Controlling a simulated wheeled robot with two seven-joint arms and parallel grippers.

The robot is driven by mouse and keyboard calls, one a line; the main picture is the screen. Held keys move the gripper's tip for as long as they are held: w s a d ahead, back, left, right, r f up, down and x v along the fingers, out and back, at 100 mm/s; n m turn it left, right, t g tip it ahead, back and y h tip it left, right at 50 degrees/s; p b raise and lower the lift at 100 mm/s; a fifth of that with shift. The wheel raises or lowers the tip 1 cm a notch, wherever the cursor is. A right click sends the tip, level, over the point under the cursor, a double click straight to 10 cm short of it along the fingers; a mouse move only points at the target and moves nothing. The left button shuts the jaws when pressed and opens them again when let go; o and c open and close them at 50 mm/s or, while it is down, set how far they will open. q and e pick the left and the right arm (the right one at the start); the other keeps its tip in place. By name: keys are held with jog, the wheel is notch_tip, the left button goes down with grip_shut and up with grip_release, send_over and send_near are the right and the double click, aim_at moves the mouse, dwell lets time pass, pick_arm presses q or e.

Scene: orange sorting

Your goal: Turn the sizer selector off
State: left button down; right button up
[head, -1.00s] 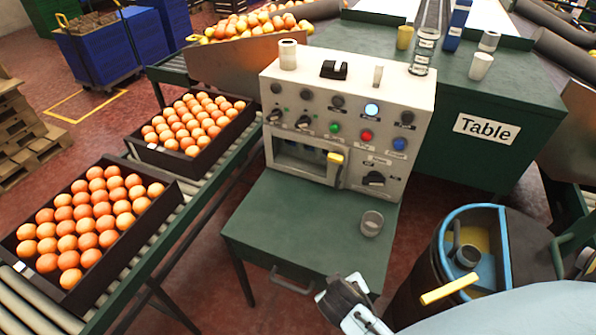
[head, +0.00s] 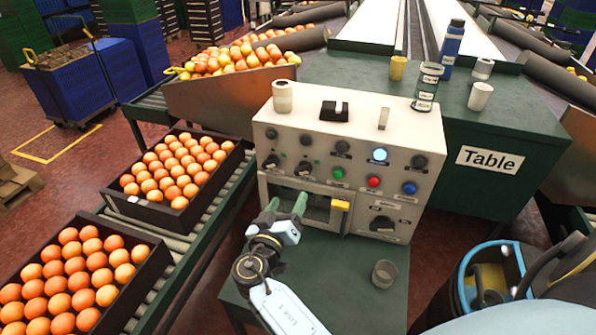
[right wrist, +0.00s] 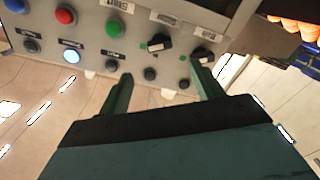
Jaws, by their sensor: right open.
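The white control panel (head: 345,150) carries several selector knobs. Two black knobs sit side by side at its left, a left knob (head: 272,162) and a second knob (head: 305,168); a larger knob (head: 381,224) is at lower right. I cannot read which label names the sizer. In the right wrist view the second knob (right wrist: 158,43) shows between the fingers, and the left knob (right wrist: 203,56) is close to the right-hand fingertip. My right gripper (head: 286,204) is open and empty, its green fingers pointing at the panel below these knobs; it also shows in the wrist view (right wrist: 160,76). My left gripper is out of view.
Green, red and blue buttons and a lit lamp (head: 380,154) are beside the knobs. A cup (head: 384,274) stands on the green shelf (head: 345,275). Orange crates (head: 180,175) line the conveyor at left. Jars stand on the table behind.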

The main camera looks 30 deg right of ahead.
aim_at(302, 173)
jog(key=x, duration=1)
jog(key=shift+p, duration=0.3)
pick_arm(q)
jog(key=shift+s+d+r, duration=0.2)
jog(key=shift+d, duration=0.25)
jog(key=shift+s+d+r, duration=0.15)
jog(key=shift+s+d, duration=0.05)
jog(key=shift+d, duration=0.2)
pick_arm(e)
jog(key=shift+w+d, duration=0.4)
jog(key=shift+d, duration=0.05)
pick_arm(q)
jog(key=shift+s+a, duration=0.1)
pick_arm(e)
jog(key=shift+c, duration=0.4)
jog(key=c, duration=0.9)
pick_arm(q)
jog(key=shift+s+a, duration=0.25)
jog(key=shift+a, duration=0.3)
